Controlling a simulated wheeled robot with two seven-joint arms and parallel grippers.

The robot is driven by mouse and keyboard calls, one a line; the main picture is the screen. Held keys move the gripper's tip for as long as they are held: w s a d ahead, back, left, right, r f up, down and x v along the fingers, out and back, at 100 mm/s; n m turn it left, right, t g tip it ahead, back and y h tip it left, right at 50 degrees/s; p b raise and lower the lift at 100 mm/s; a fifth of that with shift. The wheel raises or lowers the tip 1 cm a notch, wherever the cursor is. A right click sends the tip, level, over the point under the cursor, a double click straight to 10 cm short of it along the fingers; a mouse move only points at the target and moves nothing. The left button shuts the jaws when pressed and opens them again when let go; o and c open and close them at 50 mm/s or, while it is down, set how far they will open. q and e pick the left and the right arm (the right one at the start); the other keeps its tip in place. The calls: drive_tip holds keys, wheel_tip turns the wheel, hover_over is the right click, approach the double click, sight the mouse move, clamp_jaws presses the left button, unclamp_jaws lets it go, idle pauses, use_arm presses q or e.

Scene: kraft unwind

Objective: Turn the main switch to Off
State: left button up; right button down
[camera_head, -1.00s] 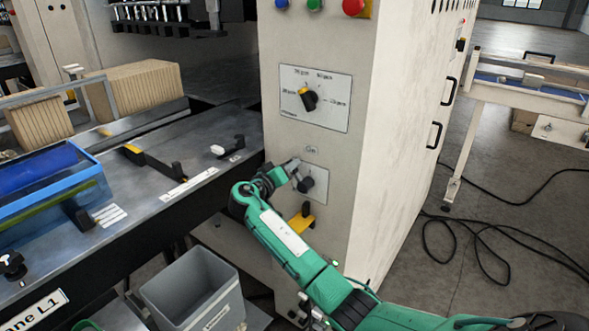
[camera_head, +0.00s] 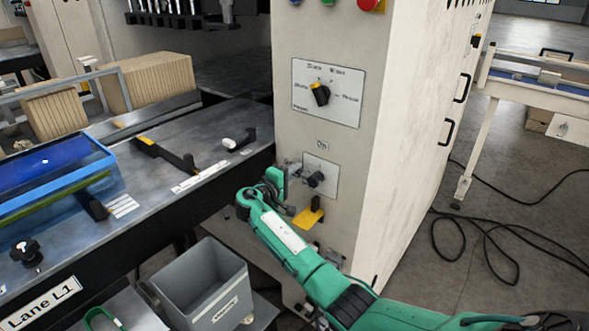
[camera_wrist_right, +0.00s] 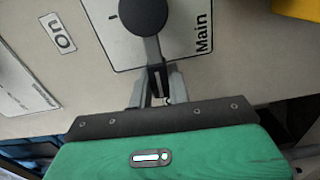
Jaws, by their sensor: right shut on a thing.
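The main switch (camera_head: 315,179) is a black knob on a light plate low on the cream cabinet's front, under an "On" label (camera_head: 322,143). In the right wrist view the knob (camera_wrist_right: 143,15) is a dark disc with a dark grip reaching down, on the plate marked "Main" (camera_wrist_right: 203,32). My right gripper (camera_head: 302,181) meets the knob from the left in the head view. Its fingers (camera_wrist_right: 157,88) are shut on the knob's grip in the wrist view. The exact contact is small and partly hidden. My left gripper is not in view.
A larger selector dial (camera_head: 320,94) sits above the switch. A yellow bracket with a black knob (camera_head: 308,217) sits just below. A grey bin (camera_head: 205,285) stands lower left beside the metal bench (camera_head: 165,175). Black cables (camera_head: 480,225) lie on the floor at right.

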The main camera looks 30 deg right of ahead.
drive_tip(key=shift+f+n, duration=0.25)
drive_tip(key=shift+n, duration=0.05)
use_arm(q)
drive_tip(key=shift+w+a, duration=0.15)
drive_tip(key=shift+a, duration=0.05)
use_arm(e)
drive_tip(key=shift+f, duration=0.1)
drive_tip(key=c, duration=1.3)
unclamp_jaws()
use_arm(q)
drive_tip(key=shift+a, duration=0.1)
